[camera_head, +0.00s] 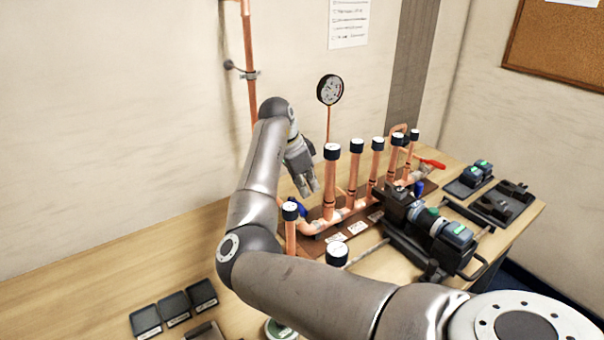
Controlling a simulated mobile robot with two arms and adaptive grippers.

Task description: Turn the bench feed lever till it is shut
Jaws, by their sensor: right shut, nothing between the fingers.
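The copper manifold (329,183) stands on a dark red board on the bench, with several upright pipes with dark caps. A red lever (432,163) sticks out at its right end, pointing right. A blue handle (296,208) shows at its left end, partly hidden by my arm, and another blue handle (419,187) shows near its right end. I cannot read which one is marked bench feed. My right gripper (309,190) is shut and empty, pointing down just above the left end of the manifold, near the left blue handle. I cannot tell if they touch. My left gripper is not in view.
A pressure gauge (330,90) rises behind the manifold. A black press tool (430,232) lies in front of it. Dark trays (503,202) lie at the right, and dark boxes (174,308) lie at the front left. The bench at the left (140,262) is clear.

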